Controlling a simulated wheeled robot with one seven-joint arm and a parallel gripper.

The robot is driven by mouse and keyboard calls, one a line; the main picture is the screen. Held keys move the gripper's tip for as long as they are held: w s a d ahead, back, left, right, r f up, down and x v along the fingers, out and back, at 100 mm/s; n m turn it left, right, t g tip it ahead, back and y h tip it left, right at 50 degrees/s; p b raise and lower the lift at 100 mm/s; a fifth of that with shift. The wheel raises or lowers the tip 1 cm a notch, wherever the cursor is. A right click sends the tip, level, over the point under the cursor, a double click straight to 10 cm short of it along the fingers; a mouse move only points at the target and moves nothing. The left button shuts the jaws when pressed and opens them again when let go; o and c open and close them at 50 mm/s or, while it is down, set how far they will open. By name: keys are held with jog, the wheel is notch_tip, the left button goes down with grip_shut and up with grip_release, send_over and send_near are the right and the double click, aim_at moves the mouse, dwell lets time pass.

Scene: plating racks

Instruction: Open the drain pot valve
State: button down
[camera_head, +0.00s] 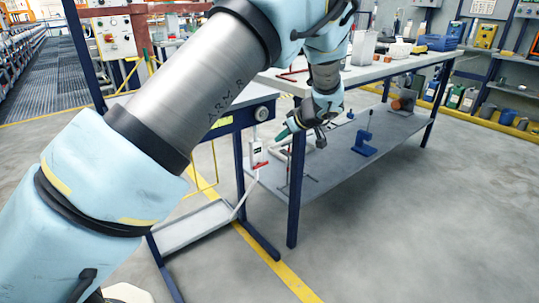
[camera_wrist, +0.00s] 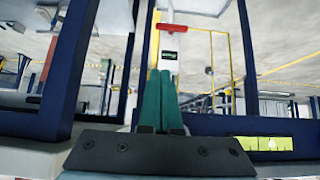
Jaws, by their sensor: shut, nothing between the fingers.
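The drain pot is a small white body (camera_head: 256,150) on the frame beside the blue table leg. Its red valve handle (camera_head: 260,165) sits at its lower end and lies roughly crosswise. In the wrist view the red handle (camera_wrist: 196,43) shows near the top, with the white body (camera_wrist: 168,65) and a dark label below it. My gripper (camera_head: 281,135) has green fingers and is to the right of the drain pot, a little above the handle. In the wrist view my gripper (camera_wrist: 162,72) is shut and empty, its tips apart from the red handle.
A blue-legged table (camera_head: 294,185) stands close to my gripper. Its lower shelf (camera_head: 345,150) holds a blue stand (camera_head: 364,144). A pale tray (camera_head: 195,224) lies low at the left under the frame. The floor in front of the table is clear.

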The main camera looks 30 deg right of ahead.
jog(key=p, duration=0.2)
send_over(260, 164)
jog(key=s+d, duration=0.1)
jog(key=d, duration=0.2)
notch_tip(260, 164, down, 7)
jog(key=shift+s+a+f, duration=0.1)
jog(key=shift+a+f, duration=0.1)
jog(key=shift+f, duration=1.8)
